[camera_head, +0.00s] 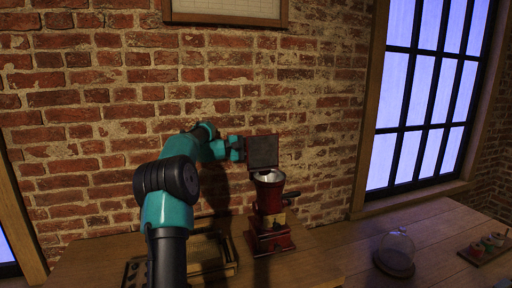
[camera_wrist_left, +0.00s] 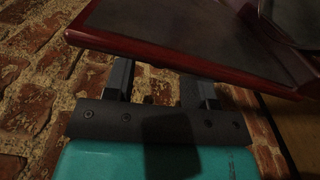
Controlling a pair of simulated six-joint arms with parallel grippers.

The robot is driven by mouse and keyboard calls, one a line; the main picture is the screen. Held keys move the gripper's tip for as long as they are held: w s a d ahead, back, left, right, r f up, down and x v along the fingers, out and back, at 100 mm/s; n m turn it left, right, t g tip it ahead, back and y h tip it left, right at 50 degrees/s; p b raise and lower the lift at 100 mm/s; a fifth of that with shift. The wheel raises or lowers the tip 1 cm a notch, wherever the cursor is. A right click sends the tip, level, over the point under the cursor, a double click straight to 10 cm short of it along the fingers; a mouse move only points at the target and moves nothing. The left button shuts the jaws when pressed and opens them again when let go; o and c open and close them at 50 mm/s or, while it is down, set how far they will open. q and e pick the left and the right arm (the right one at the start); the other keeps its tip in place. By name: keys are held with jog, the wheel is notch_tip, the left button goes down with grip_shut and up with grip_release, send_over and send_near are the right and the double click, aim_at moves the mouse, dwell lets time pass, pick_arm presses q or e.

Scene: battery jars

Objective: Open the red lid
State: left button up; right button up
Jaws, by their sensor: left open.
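The red lid (camera_head: 263,151) stands raised, roughly upright, above the back of the red machine (camera_head: 270,215), with its dark flat face toward the head camera. The machine's pale round bowl (camera_head: 268,176) is uncovered below it. My left gripper (camera_head: 240,148) is at the left edge of the lid. In the left wrist view the two fingers of the gripper (camera_wrist_left: 163,80) are apart with nothing between them. The lid's red rim (camera_wrist_left: 190,66) passes just beyond the fingertips; I cannot tell whether they touch. My right gripper is not in view.
A brick wall (camera_head: 100,100) rises close behind the arm and machine. A wooden rack (camera_head: 228,243) lies left of the machine. To the right are a glass dome (camera_head: 396,248) and a wooden board (camera_head: 478,258) with small coloured items. The table between machine and dome is clear.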

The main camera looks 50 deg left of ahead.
pick_arm(q)
jog(key=v, duration=1.5)
jog(key=shift+s, duration=0.25)
jog(key=shift+a+r, duration=0.1)
jog(key=shift+a, duration=0.05)
